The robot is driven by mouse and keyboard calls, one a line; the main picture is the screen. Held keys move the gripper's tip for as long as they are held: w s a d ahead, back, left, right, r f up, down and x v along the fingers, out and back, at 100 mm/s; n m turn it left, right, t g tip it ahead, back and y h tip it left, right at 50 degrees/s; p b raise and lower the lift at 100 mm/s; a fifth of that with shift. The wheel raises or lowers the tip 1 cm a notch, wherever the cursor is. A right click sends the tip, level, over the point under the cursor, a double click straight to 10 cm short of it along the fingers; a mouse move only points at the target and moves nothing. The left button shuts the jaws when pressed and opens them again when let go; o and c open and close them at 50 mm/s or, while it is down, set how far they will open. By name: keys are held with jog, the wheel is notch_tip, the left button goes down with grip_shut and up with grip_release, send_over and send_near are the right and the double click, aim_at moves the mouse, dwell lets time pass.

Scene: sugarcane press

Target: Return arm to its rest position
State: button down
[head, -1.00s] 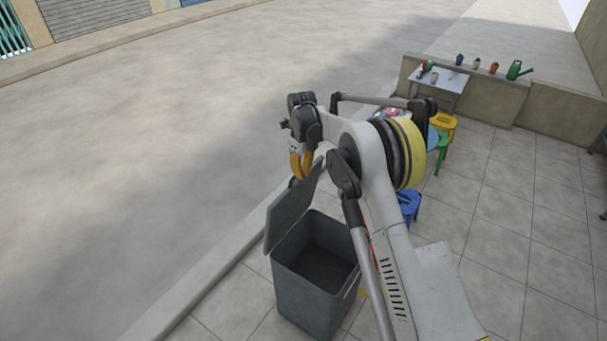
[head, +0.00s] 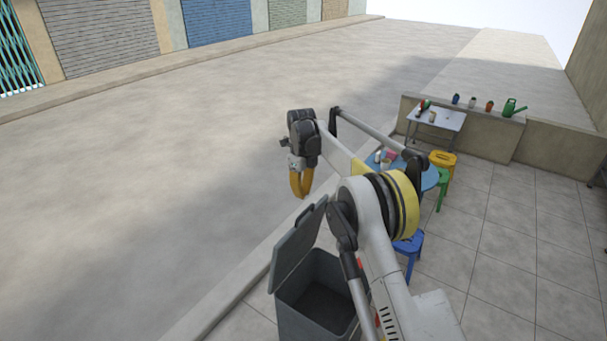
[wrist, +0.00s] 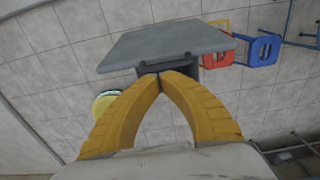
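My gripper (head: 303,194) has yellow-orange fingers and hangs downward at the end of my arm in the head view. It is in the air, just above and left of the open bin lid in the picture. In the wrist view the fingertips (wrist: 162,76) come together, with nothing seen between them. My arm is bent and raised over the bin area.
An open grey bin (head: 290,308) with its raised lid (head: 298,247) stands below my arm.

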jog(key=s+d+r+n+t+b, duration=0.2)
jog(key=s+d+r+n, duration=0.3)
jog(key=s+r+n, duration=0.35)
jog(key=s+d+r+n+t+b, duration=0.2)
jog(key=s+d+r+n, duration=0.3)
jog(key=s+r, duration=0.55)
jog(key=s+d+f+n+t, duration=0.1)
jog(key=s+f+n, duration=0.2)
jog(key=s, duration=0.5)
jog(key=s+d+f+n+t+b, duration=0.1)
jog(key=s+d+f+n, duration=0.1)
jog(key=s+n, duration=0.3)
jog(key=s+d+f+n+t+b, duration=0.1)
jog(key=s+f+n, duration=0.3)
jog(key=s, duration=0.8)
jog(key=shift+d+f, duration=0.2)
jog(key=shift+f, duration=0.25)
